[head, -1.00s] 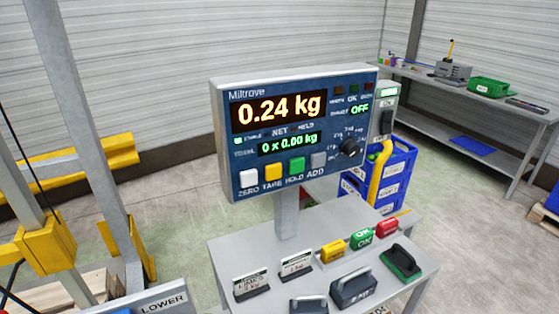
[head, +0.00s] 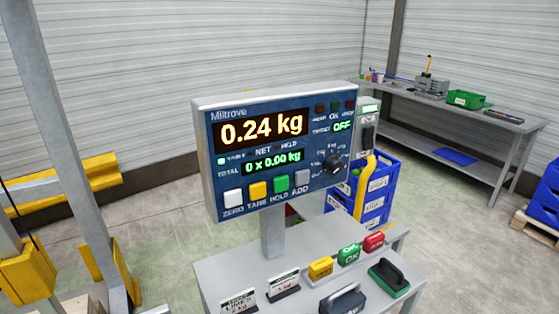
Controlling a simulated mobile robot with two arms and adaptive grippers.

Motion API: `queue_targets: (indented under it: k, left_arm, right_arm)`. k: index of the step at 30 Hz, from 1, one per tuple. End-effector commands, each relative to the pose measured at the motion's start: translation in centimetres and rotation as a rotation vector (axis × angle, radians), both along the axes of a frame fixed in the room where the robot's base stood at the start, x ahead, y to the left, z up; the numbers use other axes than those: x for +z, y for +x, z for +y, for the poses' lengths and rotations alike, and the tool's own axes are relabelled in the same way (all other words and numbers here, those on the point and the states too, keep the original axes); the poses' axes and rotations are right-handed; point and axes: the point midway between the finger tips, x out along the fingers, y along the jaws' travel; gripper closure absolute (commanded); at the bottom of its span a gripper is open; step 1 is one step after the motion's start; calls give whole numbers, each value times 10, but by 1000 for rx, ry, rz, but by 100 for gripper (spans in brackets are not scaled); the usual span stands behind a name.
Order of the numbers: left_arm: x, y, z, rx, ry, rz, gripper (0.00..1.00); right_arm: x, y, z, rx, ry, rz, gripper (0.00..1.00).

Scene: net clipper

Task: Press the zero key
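The white zero key (head: 233,198) is the leftmost of the row of keys on the weighing indicator (head: 203,160), above the label ZERO. To its right are the yellow TARE key (head: 257,190), the green HOLD key (head: 281,184) and the grey ADD key (head: 302,178). The main display (head: 261,130) reads 0.24 kg and the lower display (head: 271,163) reads 0 x 0.00 kg. A small green lamp is lit left of the lower display. Neither of my grippers shows in the head view, and nothing covers the zero key.
The indicator stands on a post (head: 273,235) over a grey table (head: 225,267). On it are yellow (head: 320,267), green (head: 349,254) and red (head: 373,242) blocks, card holders and handled weights. Blue crates (head: 378,190) stand behind. A grey upright (head: 62,130) is at left.

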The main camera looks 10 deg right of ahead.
Motion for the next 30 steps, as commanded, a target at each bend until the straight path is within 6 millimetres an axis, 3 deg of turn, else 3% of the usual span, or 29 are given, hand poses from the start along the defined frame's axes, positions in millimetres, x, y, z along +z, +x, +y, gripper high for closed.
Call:
queue_targets:
  k: [1, 9, 30]
  left_arm:
    - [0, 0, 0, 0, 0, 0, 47]
    - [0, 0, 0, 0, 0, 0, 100]
    - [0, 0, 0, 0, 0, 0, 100]
  right_arm:
    - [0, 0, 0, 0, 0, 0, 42]
    - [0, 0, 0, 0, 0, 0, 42]
    - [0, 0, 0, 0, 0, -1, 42]
